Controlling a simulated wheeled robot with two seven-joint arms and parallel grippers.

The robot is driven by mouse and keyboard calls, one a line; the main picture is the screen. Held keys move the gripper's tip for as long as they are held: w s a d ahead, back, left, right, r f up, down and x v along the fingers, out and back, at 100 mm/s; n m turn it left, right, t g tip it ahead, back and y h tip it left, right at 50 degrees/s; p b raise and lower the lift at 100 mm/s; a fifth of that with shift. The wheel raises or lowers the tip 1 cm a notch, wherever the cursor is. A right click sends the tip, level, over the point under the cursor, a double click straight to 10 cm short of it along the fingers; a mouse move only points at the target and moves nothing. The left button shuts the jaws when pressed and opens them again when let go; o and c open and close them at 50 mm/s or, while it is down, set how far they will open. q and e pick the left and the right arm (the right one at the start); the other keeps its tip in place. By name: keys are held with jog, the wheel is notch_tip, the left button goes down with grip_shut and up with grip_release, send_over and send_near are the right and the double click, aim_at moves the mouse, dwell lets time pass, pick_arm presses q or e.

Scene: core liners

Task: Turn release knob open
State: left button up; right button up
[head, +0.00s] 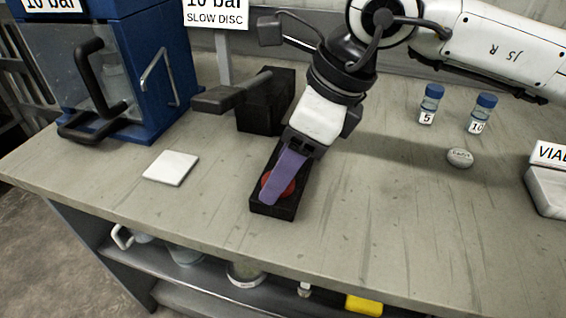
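The release knob (290,187) appears to be the red round piece on top of a small black block (287,211) near the front of the table. My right gripper (272,192) comes down from above, and its purple finger lies across the red knob in the picture. Red shows on both sides of the finger. The finger hides the middle of the knob, and I cannot tell whether it touches it. Only one finger shows clearly, so the gap between the fingers is hidden. My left gripper is not in view.
A black device (262,103) with a lever stands behind the block. A white pad (171,168) lies at left. Two blue-capped vials (428,105) and a grey stone-like piece (460,158) are at right. The front right tabletop is clear.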

jog(key=c, duration=1.1)
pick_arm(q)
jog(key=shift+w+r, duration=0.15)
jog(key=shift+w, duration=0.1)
pick_arm(e)
jog(key=shift+o, duration=0.2)
